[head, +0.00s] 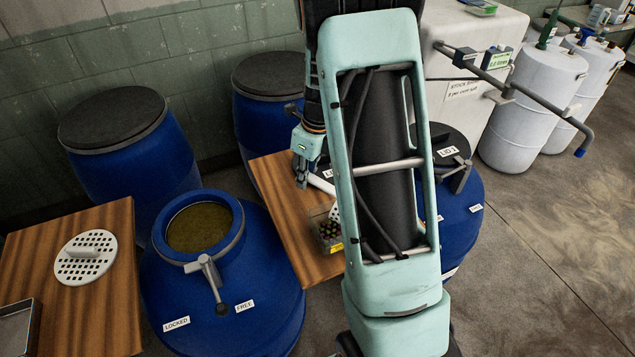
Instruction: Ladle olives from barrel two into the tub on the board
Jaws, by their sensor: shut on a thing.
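My gripper (302,177) is shut on the pale handle of a ladle (320,184), over the middle wooden board. The handle slopes down to the right, to a white perforated part beside my arm; my arm hides some of it. A small clear tub (327,242) with a yellow label stands on the board (281,208) and has dark and green olives in it. The ladle's perforated end is at or above the tub; I cannot tell whether they touch. An open blue barrel (270,275) at the left holds murky olive-brown liquid. No number is readable on it.
The open barrel has a grey lever (211,277) between LOCKED and FREE labels. A round perforated plate (86,258) lies on the left board (112,312). A lidded blue barrel (458,218) stands right of my arm. Two lidded barrels stand behind. Open floor lies right.

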